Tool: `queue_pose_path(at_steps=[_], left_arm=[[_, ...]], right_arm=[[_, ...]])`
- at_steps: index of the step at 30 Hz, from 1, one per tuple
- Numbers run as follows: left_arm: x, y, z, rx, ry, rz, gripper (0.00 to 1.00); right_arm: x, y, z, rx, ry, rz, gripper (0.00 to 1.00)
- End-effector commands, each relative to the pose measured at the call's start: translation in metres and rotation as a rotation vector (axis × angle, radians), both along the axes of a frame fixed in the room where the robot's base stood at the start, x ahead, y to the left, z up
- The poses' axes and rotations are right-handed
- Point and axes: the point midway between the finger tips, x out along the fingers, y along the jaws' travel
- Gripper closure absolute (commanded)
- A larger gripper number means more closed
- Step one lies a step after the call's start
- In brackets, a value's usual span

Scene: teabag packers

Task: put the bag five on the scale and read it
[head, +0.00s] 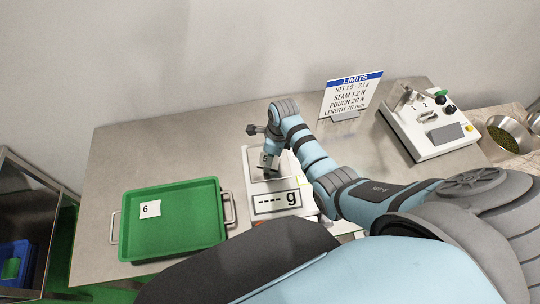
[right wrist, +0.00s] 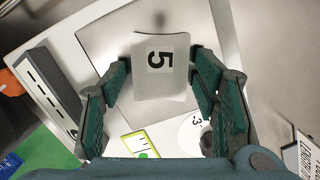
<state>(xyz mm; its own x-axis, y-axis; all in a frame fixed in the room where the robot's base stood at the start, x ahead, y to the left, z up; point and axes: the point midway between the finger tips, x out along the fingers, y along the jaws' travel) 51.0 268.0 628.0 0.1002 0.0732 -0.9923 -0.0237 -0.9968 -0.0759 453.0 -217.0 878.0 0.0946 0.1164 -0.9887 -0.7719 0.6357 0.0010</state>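The scale (head: 252,158) is white with a metal plate, and its display (head: 277,202) reads dashes and "g". The display also shows sideways in the right wrist view (right wrist: 46,85). Bag five (right wrist: 160,85) is a pale pouch marked 5, over the scale's plate (right wrist: 105,35) and apparently resting on it. My right gripper (head: 269,161) is low over the plate; in the right wrist view (right wrist: 160,62) its fingers stand apart on either side of the bag. Finger contact with it is unclear. In the head view the bag is largely hidden by the gripper. My left gripper is not in view.
A green tray (head: 130,225) with bag 6 (head: 150,209) stands left of the scale. A limits sign (head: 351,92) and a white machine (head: 430,130) stand to the right. The table's back left is clear.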

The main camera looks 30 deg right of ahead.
Motion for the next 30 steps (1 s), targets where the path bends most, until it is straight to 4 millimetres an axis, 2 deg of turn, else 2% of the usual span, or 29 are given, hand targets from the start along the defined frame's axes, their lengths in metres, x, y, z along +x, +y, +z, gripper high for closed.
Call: queue_pose_path(at_steps=[9, 14, 17, 24, 30], left_arm=[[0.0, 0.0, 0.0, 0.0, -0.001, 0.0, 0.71], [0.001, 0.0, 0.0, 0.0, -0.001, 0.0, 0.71], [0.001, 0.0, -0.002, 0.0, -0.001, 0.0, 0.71], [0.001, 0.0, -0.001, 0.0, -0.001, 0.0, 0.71], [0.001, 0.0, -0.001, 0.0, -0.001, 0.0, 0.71]], right_arm=[[0.0, 0.001, 0.001, 0.0, 0.0, 0.001, 0.35], [0.0, -0.001, 0.012, 0.0, -0.003, 0.001, 0.35], [-0.001, -0.003, 0.032, -0.001, -0.006, 0.001, 0.35], [-0.007, -0.011, 0.092, -0.001, -0.004, 0.0, 0.35], [-0.01, -0.013, 0.119, 0.001, -0.002, 0.002, 0.35]])
